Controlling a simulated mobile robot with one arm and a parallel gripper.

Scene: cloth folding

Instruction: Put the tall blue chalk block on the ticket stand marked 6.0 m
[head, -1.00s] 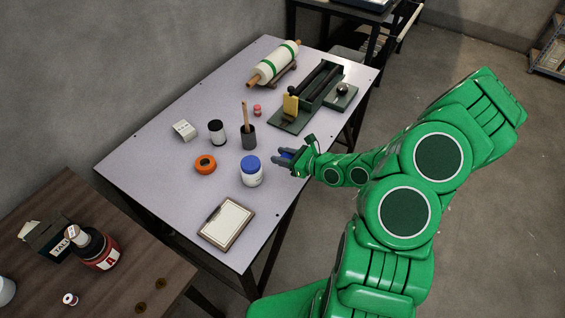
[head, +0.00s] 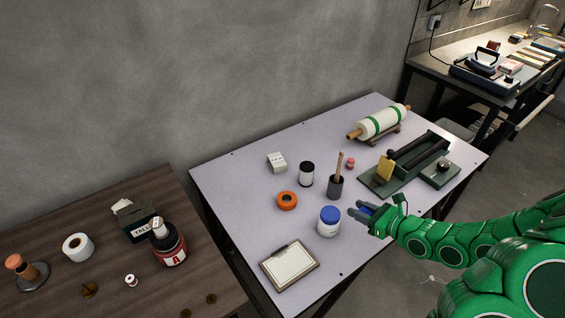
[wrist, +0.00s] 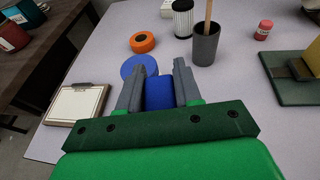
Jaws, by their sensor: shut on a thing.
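My gripper (head: 361,210) is shut on a blue block (wrist: 159,92), which shows between the two grey fingers in the wrist view. In the head view the block (head: 368,208) is mostly covered by the fingers. The gripper is over the right side of the pale table (head: 235,185), right of a white jar with a blue lid (head: 329,221). I cannot make out any stand marked 6.0 m. Small brass-coloured pieces (head: 89,289) lie on the brown table, with no marking that I can read.
The pale table holds a clipboard (head: 289,265), orange ring (head: 287,201), dark cup (head: 336,187) and green-based device (head: 405,163).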

